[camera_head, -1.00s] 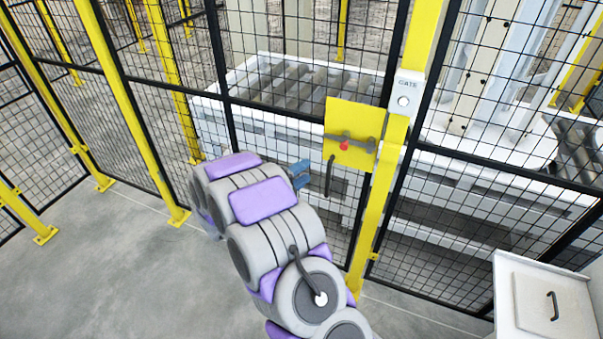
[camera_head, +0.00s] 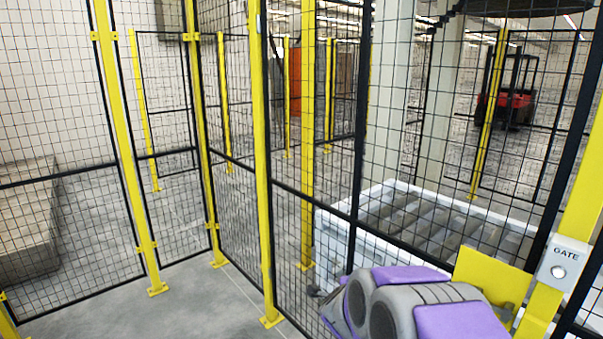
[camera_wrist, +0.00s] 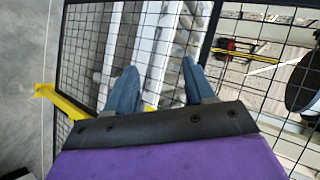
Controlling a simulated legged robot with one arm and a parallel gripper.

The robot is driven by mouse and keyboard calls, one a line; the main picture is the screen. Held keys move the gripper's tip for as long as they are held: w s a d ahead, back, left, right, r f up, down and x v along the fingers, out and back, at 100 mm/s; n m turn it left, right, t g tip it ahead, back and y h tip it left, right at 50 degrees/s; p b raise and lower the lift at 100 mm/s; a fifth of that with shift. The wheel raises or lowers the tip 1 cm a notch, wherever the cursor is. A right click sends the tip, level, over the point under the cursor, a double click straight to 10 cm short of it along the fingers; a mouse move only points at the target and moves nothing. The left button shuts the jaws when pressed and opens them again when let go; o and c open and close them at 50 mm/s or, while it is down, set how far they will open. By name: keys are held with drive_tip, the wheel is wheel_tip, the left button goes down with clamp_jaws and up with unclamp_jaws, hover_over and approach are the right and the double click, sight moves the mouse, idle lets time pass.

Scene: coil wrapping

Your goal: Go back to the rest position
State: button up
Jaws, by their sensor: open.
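My gripper (camera_wrist: 157,88) shows in the wrist view with its two blue fingers apart and nothing between them. It faces the black mesh fence, with the white roller conveyor behind the mesh. In the head view my grey and purple arm fills the bottom right, and it hides the fingers. The yellow gate plate (camera_head: 492,281) is partly behind my arm. The gate's latch is hidden in the head view.
A white GATE button box (camera_head: 564,262) sits on the yellow post at right. Mesh fence panels with yellow posts (camera_head: 262,160) stand close around. The roller conveyor (camera_head: 335,235) is behind the fence. A red forklift (camera_head: 508,105) stands far off. Bare floor (camera_head: 190,300) lies at lower left.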

drive_tip(key=s+a+r+n+g+y, duration=0.2)
drive_tip(key=s+a+n+y, duration=0.1)
drive_tip(key=s+a+n, duration=0.4)
drive_tip(key=s+a+r+n+g+y, duration=0.2)
drive_tip(key=s+n+y, duration=0.15)
drive_tip(key=s, duration=0.55)
drive_tip(key=s+d+n+g+h, duration=0.1)
drive_tip(key=s+d+n+g, duration=0.2)
drive_tip(key=s, duration=0.7)
drive_tip(key=s+d+n+g+h, duration=0.1)
drive_tip(key=s+d+n+g, duration=0.2)
drive_tip(key=s, duration=0.8)
drive_tip(key=s+d+f+n+g+h, duration=0.1)
drive_tip(key=s+d+n+g, duration=0.2)
drive_tip(key=s, duration=0.7)
drive_tip(key=shift+s, duration=0.4)
drive_tip(key=shift+c, duration=0.2)
